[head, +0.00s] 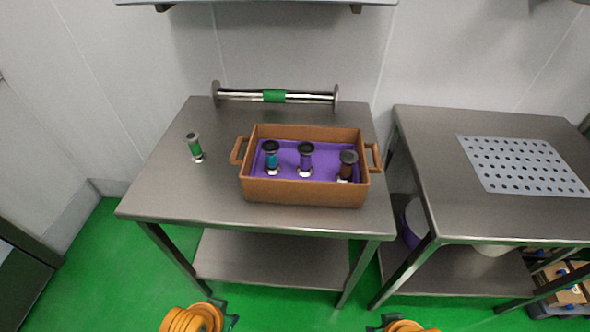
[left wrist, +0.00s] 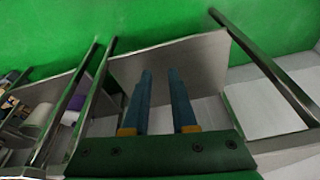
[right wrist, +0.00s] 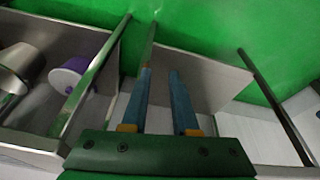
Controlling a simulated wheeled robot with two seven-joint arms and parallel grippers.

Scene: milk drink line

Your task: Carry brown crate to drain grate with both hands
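The brown crate (head: 305,191) stands on the left steel table, with a handle at each end. It has a purple inside and holds three small dark-capped bottles: teal (head: 271,159), purple (head: 306,158) and brown (head: 347,166). The drain grate (head: 523,164), a pale plate with holes, lies on the right steel table. My left gripper (left wrist: 160,74) and right gripper (right wrist: 160,74) are open and empty, fingers apart in their wrist views. In the head view both are low at the bottom edge, in front of the table and well apart from the crate. Neither wrist view shows the crate.
A green bottle (head: 195,148) stands left of the crate. A metal bar with a green band (head: 274,96) lies behind it. A gap separates the left table (head: 185,190) from the right table (head: 440,190). Lower shelves (head: 275,262) sit beneath. The green floor is clear in front.

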